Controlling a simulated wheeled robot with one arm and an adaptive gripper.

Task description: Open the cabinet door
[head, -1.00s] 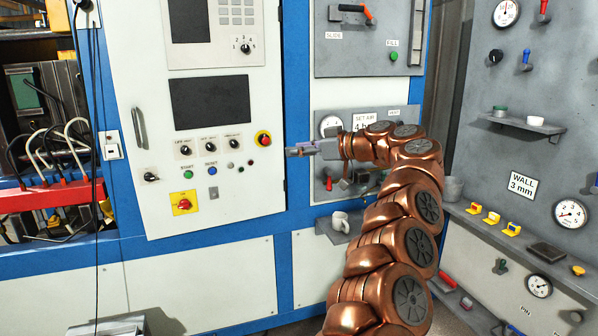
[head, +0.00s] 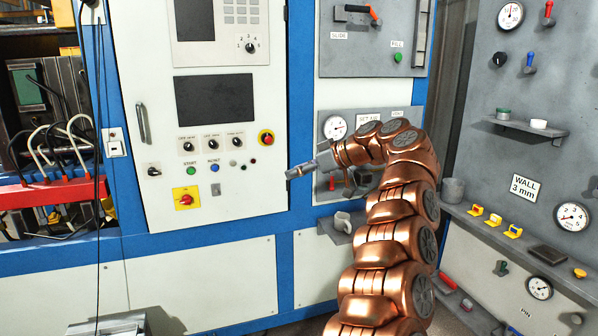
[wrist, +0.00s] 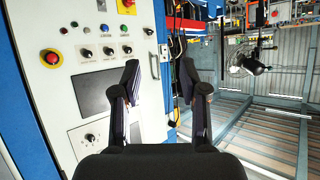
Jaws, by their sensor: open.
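The white cabinet door (head: 240,195) stands in a blue frame and looks closed. Its grey vertical handle (head: 143,123) is near the door's left edge. In the wrist view, turned upside down, the door (wrist: 45,95) fills the left side and the handle (wrist: 155,66) shows just beyond the fingertips, to their right of the left finger. My gripper (head: 290,173) is in front of the door's right edge, well to the right of the handle and apart from it. In the wrist view my gripper (wrist: 168,78) is open, with nothing between its fingers.
A shelf with a mug (head: 342,222) is below my arm. Cables and a red rack (head: 50,193) are at the left. A grey gauge wall (head: 540,120) is at the right.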

